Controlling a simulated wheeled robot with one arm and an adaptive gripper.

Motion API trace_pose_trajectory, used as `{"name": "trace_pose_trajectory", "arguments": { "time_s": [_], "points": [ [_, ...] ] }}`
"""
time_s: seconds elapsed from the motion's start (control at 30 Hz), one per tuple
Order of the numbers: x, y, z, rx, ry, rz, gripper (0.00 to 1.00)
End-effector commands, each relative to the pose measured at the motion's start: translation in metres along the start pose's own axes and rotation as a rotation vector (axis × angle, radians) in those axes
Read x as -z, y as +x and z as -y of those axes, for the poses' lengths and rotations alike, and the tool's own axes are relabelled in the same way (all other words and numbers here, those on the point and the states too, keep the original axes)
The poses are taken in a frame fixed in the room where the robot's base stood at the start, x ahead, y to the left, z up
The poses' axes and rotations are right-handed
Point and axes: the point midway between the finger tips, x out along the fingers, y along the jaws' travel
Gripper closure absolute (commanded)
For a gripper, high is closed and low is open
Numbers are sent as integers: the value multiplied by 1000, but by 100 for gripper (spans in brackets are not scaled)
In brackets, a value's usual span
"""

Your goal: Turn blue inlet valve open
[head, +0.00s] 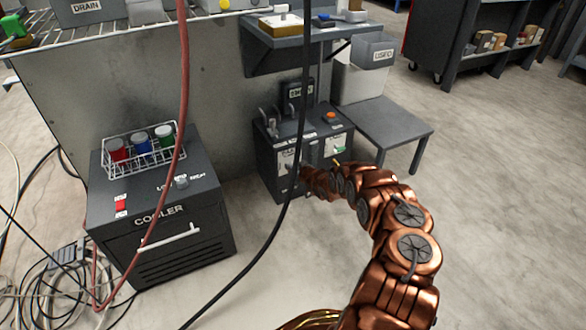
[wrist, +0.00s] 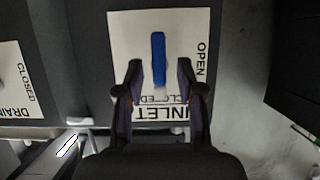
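The blue inlet valve handle (wrist: 158,58) is a slim bar on a white plate (wrist: 122,40) marked INLET, OPEN and CLOSED. In the wrist view the bar stands upright in the picture, its lower end near the CLOSED label and OPEN to its right. My gripper (wrist: 159,72) is open, with one finger on each side of the bar's lower part. Gaps show between bar and fingers; I cannot tell the depth between them. In the head view my gripper (head: 304,176) is at the front of a dark unit (head: 265,165), and the blue handle cannot be made out.
A second plate marked DRAIN and CLOSED (wrist: 18,85) is left in the wrist view. In the head view, a black hanging cable (head: 297,185) passes in front of the unit. A cooler (head: 165,235) stands left and a low grey table (head: 385,130) right. The right floor is clear.

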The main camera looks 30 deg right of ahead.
Motion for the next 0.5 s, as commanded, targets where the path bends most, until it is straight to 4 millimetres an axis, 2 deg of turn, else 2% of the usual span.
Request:
{"name": "trace_pose_trajectory", "arguments": {
  "time_s": [0.37,0.5],
  "points": [
    [0,2,0,-1,0,2,62],
    [0,2,0,-1,0,2,74]
  ]
}}
